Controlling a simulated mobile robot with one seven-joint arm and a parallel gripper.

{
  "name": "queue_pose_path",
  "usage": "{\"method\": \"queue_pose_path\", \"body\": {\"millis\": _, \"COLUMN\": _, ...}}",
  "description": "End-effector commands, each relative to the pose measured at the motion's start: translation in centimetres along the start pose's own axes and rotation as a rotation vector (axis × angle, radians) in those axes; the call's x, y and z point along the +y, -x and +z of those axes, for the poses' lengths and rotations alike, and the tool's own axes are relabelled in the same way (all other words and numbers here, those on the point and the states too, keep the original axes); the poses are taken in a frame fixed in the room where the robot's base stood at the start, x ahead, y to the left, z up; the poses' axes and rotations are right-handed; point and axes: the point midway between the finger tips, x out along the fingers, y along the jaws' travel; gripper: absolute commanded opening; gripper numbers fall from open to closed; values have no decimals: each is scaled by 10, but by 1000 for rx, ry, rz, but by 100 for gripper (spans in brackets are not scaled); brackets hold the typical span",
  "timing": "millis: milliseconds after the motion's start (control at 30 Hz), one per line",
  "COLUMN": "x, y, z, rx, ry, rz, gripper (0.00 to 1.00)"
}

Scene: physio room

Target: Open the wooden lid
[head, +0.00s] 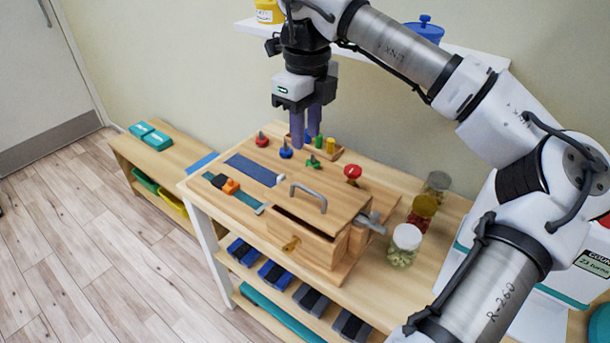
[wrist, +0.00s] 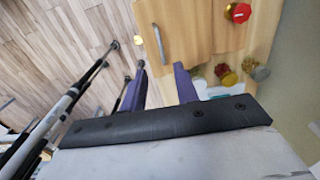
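The wooden lid (head: 325,212) is a flat panel on top of a wooden box on the workbench, with a grey bar handle (head: 308,192) on it. The lid lies flat. A dark gap shows below its front edge, above the front with a brass knob (head: 291,244). In the wrist view the lid (wrist: 190,30) and the handle (wrist: 161,45) show at the top. My gripper (head: 304,142) has purple fingers pointing down. It is above the back of the board, behind the handle and apart from it. In the wrist view its fingers (wrist: 160,80) are spread with nothing between them.
Coloured knobs (head: 285,152) stand along the back of the board. A red knob (head: 352,173) and a grey lever (head: 370,223) are right of the lid. Several jars (head: 405,244) stand at the right. A wall shelf (head: 370,44) is behind my arm.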

Motion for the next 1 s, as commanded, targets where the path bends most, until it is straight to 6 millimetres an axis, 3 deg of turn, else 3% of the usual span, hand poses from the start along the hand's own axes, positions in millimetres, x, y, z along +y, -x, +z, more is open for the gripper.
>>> {"method": "queue_pose_path", "body": {"millis": 300, "x": 1, "y": -66, "z": 0, "rx": 1, "ry": 1, "rz": 4, "gripper": 30}}
{"method": "queue_pose_path", "body": {"millis": 500, "x": 0, "y": -99, "z": 0, "rx": 0, "ry": -1, "rz": 3, "gripper": 30}}
{"method": "queue_pose_path", "body": {"millis": 700, "x": 0, "y": -114, "z": 0, "rx": 0, "ry": 0, "rz": 0, "gripper": 30}}
{"method": "queue_pose_path", "body": {"millis": 1000, "x": 0, "y": -116, "z": 0, "rx": -1, "ry": 0, "rz": -1, "gripper": 29}}
